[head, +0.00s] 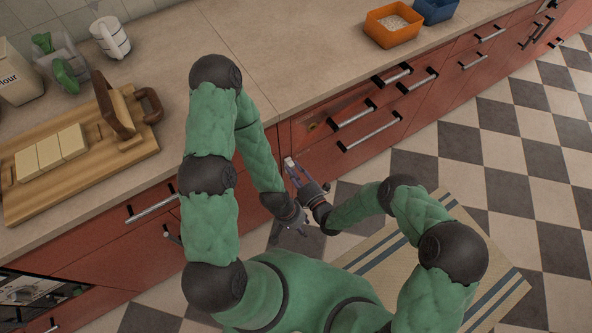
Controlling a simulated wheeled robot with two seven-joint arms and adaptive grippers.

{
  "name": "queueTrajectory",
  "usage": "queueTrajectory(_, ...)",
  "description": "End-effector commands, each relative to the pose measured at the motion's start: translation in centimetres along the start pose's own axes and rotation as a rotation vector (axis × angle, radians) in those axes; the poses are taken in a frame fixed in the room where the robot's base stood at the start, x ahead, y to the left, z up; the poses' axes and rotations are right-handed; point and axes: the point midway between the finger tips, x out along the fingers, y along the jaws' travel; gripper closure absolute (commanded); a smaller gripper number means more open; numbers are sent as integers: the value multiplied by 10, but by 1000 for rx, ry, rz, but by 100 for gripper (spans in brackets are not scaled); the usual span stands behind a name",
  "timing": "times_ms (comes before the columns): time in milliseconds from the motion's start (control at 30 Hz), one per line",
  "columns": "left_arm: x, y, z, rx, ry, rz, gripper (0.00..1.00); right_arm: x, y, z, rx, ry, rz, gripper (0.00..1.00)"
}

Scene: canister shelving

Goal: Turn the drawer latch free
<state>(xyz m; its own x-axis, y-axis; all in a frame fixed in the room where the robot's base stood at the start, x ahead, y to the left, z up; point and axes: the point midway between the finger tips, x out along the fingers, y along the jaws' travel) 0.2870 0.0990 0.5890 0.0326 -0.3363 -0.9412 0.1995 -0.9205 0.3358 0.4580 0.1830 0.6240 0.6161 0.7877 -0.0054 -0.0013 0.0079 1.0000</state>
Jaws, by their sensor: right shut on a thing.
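The red drawer fronts (318,148) run below the counter, with metal bar handles. A small pale piece, which looks like the drawer latch (289,161), shows against the red front beside a vertical panel edge. My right gripper (293,169) points up and left and is shut on this piece. Its fingers hide part of it, so I cannot tell how far the latch is turned. My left gripper (303,230) is just below, in front of the cabinets and close to the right wrist. It is small and dark here, and I cannot tell whether it is open.
The beige counter (290,50) holds a wooden board (85,175) with pale blocks at left, and an orange bin (393,24) and a blue bin (436,10) at the far right. A striped mat (490,280) lies on the checkered floor. My two arms are close together.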

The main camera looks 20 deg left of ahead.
Motion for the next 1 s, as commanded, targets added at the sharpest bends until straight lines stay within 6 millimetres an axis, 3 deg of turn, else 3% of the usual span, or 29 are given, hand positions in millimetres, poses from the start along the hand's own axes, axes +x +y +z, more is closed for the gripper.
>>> queueTrajectory(33, 0, 0, 0, 0, 0, 0, 60, 4, 8, 4, -14, -2, 20, 100)
queueTrajectory(433, 0, 0, 0, 0, 0, 0, 60, 4, 8, 3, -19, 1, 21, 100)
queueTrajectory(467, 0, 0, 0, 0, 0, 0, 60, 4, 8, 3, -19, 1, 21, 65)
queueTrajectory(533, 0, 0, 0, 0, 0, 0, 60, 4, 8, 2, -18, 1, 19, 46)
queueTrajectory(1000, 0, 0, 0, 0, 0, 0, 60, 2, 9, 0, -12, 2, 9, 45)
